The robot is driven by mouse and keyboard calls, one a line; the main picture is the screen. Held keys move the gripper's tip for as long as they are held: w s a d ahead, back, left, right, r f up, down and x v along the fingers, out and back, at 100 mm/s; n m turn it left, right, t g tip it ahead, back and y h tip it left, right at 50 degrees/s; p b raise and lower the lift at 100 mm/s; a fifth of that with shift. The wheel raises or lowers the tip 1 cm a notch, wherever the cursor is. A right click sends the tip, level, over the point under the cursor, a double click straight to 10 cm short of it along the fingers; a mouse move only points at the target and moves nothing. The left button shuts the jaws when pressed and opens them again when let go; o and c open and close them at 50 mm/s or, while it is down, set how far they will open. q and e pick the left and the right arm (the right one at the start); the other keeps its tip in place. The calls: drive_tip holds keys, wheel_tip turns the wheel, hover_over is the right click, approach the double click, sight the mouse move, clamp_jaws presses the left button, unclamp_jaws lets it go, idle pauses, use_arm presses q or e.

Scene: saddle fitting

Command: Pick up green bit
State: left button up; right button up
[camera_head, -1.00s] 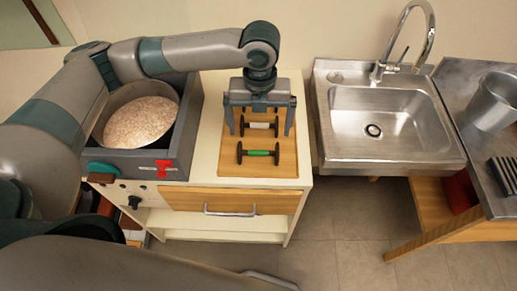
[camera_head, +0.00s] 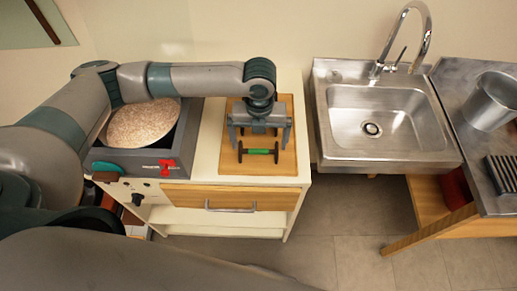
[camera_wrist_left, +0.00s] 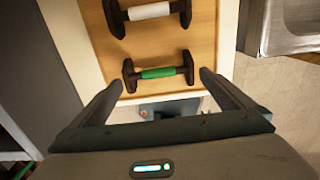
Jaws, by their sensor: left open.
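The green bit (camera_head: 258,151) is a short green bar with dark end pieces, lying crosswise on a wooden board (camera_head: 275,168). It also shows in the left wrist view (camera_wrist_left: 158,73), between and ahead of the fingers. My left gripper (camera_head: 258,145) points down over the board, open and empty, with one finger toward each end of the green bit. I cannot tell its exact height above the bit. A similar white bit (camera_wrist_left: 150,11) lies behind the green one; in the head view the gripper hides it. My right gripper is not in view.
A pan with a speckled surface (camera_head: 141,123) sits in a grey unit left of the board. A sink (camera_head: 372,118) stands to the right across a gap. A metal bucket (camera_head: 490,102) and a dark ribbed item (camera_head: 502,170) are at far right.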

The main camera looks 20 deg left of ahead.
sight(258, 151)
use_arm(q)
drive_tip(key=f, duration=0.1)
drive_tip(key=f+p, duration=0.1)
drive_tip(key=shift+s+a+f+p, duration=0.1)
drive_tip(key=shift+s+f+p, duration=0.2)
drive_tip(key=shift+f, duration=0.1)
drive_tip(key=shift+w+f, duration=0.1)
drive_tip(key=shift+f, duration=0.55)
drive_tip(key=c, duration=0.9)
drive_tip(key=shift+r, duration=0.2)
